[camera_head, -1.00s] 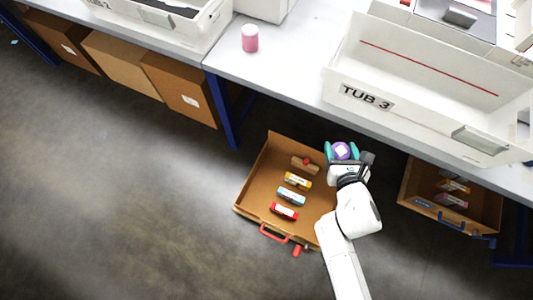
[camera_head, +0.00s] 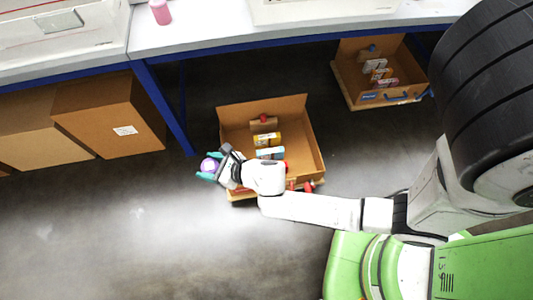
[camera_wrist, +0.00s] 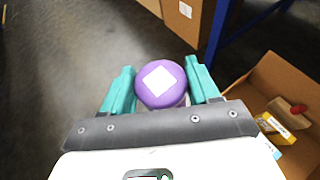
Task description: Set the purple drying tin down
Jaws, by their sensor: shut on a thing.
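The purple drying tin (camera_wrist: 160,94) is round, with a white diamond on its lid. My gripper (camera_wrist: 161,88) is shut on it, with one teal finger on each side. In the head view the tin (camera_head: 208,165) is held by my gripper (camera_head: 208,170) just left of the open cardboard box, over the grey floor. I cannot tell how high above the floor it is. The underside of the tin is hidden.
Another open box (camera_head: 350,85) sits under the table (camera_head: 200,35). A pink tin (camera_head: 160,12) stands on the tabletop. Bare floor (camera_head: 110,230) lies at the left.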

